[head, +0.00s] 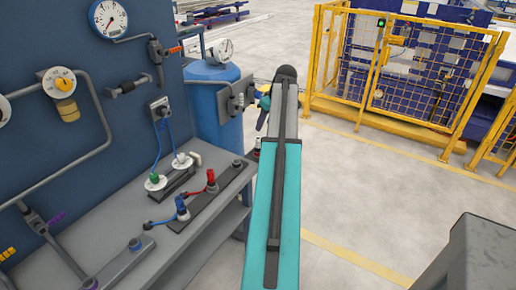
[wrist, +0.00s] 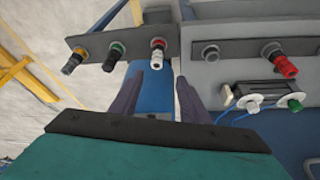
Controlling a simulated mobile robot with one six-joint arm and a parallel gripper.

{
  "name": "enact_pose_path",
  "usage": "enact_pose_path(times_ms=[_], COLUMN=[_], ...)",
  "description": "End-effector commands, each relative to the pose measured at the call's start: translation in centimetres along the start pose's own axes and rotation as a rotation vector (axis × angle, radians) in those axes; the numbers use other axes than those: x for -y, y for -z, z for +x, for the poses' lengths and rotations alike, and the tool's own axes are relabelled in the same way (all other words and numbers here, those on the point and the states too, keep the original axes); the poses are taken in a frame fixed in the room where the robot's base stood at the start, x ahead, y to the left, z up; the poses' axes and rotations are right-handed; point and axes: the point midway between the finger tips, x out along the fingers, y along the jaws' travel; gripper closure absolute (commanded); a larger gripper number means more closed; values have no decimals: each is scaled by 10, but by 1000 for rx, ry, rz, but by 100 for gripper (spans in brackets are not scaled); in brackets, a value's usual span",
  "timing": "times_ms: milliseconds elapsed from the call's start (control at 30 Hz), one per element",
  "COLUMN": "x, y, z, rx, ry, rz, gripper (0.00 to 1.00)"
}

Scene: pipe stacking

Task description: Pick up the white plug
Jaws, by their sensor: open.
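The white plug (wrist: 157,58), with a red band and a dark top, sits on a dark grey bar (wrist: 92,46) in the upper middle of the wrist view. My gripper (wrist: 168,78) is open and empty, its two dark fingers pointing toward the bar.
The workbench (head: 95,235) carries a red plug (head: 212,182), a blue plug (head: 182,208) and cabled white discs. A blue tank (head: 215,110) stands close by. Open floor lies right, before a yellow fence (head: 400,110).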

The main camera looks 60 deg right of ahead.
Motion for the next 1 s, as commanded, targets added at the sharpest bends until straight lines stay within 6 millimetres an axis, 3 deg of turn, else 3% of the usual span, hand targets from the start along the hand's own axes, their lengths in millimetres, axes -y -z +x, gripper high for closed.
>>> enact_pose_path(times_ms=[367,1000], x=[-7,-8], y=[-4,-5], z=[9,78], rx=[0,1], ry=[-3,-3], rz=[8,10], gripper=[58,58])
